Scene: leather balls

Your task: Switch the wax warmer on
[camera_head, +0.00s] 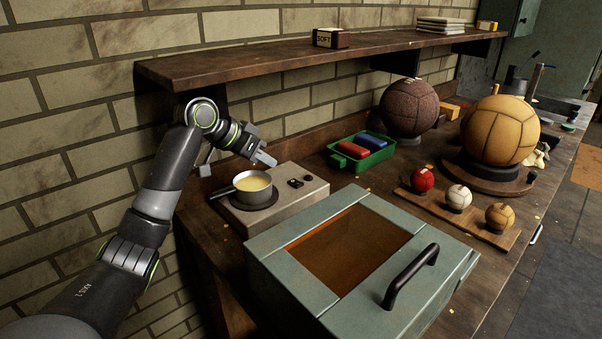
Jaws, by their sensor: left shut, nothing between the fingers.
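The wax warmer (308,201) is a grey box on the bench, against the brick wall. A small metal pot (243,196) of pale yellow wax (252,184) stands on the round plate at its left. Dark controls, a switch and a knob (296,183), sit on its top at the right. I cannot tell whether the switch is on or off. My left gripper (270,160) is shut and empty, just above and behind the warmer's top, left of the controls. My right gripper is out of view.
A green-grey box with a window and black handle (412,276) stands close in front of the warmer. A wooden shelf (280,58) overhangs behind. A green tray (362,161), three small balls on a board (422,200) and two large balls (409,108) are to the right.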

